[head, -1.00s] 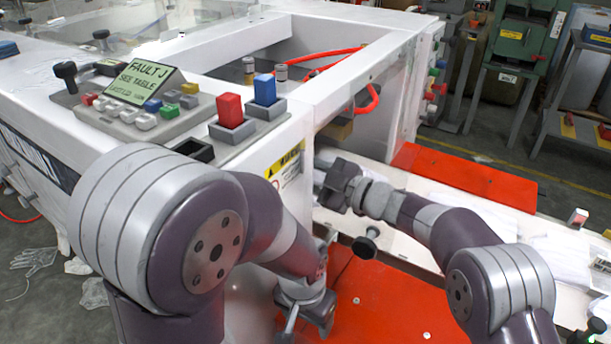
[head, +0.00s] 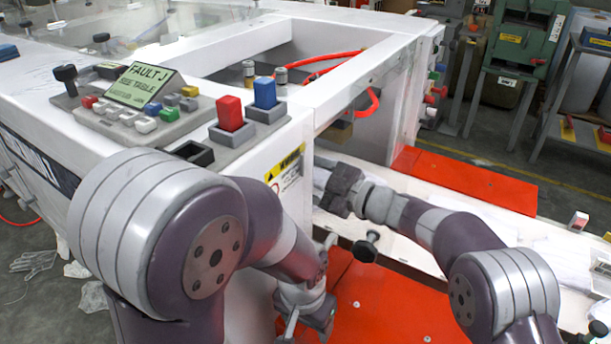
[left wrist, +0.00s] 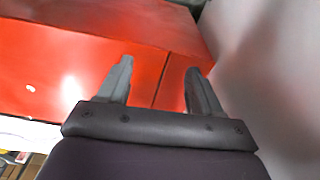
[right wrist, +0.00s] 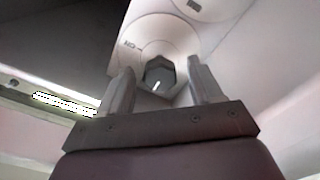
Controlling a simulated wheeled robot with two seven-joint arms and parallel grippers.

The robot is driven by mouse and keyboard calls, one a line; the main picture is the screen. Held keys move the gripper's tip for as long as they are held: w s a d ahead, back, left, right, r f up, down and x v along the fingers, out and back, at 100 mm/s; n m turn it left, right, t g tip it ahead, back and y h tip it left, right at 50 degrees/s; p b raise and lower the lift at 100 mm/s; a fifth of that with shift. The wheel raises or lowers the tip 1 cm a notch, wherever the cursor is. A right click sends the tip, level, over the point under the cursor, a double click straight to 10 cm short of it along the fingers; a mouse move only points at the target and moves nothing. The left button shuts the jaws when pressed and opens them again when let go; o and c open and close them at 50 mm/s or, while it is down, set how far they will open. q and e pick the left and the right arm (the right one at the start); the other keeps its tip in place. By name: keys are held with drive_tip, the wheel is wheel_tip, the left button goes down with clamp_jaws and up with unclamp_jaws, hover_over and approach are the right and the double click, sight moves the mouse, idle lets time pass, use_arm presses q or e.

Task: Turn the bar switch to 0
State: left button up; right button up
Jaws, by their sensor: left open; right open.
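The bar switch is a dark faceted knob (right wrist: 160,73) with a pale mark on its face, on a round white dial plate (right wrist: 172,38) in the right wrist view. Small lettering shows on the plate's left side; I cannot read it surely. My right gripper (right wrist: 159,82) is open, its fingers to either side of the knob in the picture; I cannot tell whether they touch it. In the head view my right gripper's dark body (head: 343,190) is at the machine's front, and the switch is hidden. My left gripper (left wrist: 159,78) is open and empty above a red surface.
A white machine (head: 345,70) fills the middle, with a red button (head: 230,112), a blue button (head: 265,92) and a sign (head: 143,86) on top. A black knob on a stem (head: 365,246) stands near my right forearm. Red panels (head: 390,305) lie below.

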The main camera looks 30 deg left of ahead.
drive_tip(key=s+d, duration=0.1)
drive_tip(key=d, duration=1.1)
drive_tip(key=shift+d, duration=0.15)
